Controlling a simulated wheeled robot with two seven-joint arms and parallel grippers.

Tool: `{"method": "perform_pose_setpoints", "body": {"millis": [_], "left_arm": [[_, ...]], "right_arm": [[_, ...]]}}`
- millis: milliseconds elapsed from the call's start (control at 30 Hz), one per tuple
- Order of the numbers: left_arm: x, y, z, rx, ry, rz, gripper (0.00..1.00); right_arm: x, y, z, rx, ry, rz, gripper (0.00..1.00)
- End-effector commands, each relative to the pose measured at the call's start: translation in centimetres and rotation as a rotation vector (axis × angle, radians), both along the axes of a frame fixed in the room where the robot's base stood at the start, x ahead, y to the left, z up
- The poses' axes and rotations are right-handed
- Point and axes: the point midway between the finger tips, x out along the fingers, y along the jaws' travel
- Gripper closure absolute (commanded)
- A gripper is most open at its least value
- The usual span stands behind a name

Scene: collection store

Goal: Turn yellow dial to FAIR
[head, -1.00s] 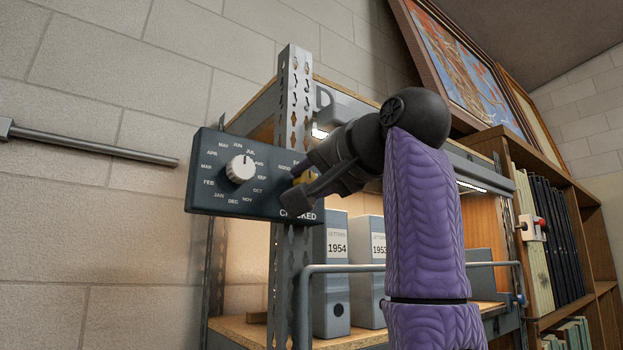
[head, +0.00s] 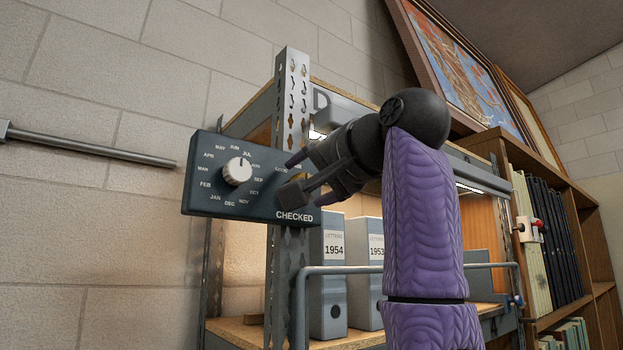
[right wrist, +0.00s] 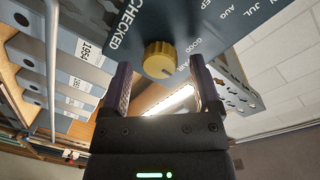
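The yellow dial (right wrist: 159,60) is a ribbed round knob on the dark panel (head: 215,198) marked CHECKED. In the right wrist view it lies between and just beyond my right gripper's fingertips (right wrist: 160,75), with a gap on both sides. The fingers are spread and hold nothing. In the head view my right gripper (head: 289,177) is in front of the dial and hides most of it. I cannot tell which word the dial points to. My left gripper is not in view.
A white month dial (head: 238,172) sits left on the same panel. The panel is by a perforated metal post (head: 292,100) of a shelf. Grey letter boxes (head: 334,285) stand below, behind a rail (head: 345,269). A metal bar (head: 95,145) is on the left wall.

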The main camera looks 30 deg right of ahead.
Motion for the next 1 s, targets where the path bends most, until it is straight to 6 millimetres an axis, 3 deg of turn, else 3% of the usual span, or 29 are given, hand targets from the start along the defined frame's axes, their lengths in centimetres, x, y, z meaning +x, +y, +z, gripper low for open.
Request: {"method": "perform_pose_setpoints", "body": {"millis": [200, 400, 600, 1000], "left_arm": [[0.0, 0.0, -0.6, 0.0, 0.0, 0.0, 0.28], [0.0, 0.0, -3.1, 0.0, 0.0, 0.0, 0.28], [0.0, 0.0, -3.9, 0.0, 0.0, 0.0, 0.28], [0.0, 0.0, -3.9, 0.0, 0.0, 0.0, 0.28]], "right_arm": [[-0.8, 0.0, -0.2, 0.0, 0.0, 0.0, 0.2], [-5.7, -0.1, -0.1, 0.0, -0.004, -0.001, 0.2], [-9.3, -0.2, 0.4, 0.0, -0.001, 0.0, 0.2], [-9.9, -0.3, 0.6, 0.0, 0.001, -0.001, 0.2]]}}
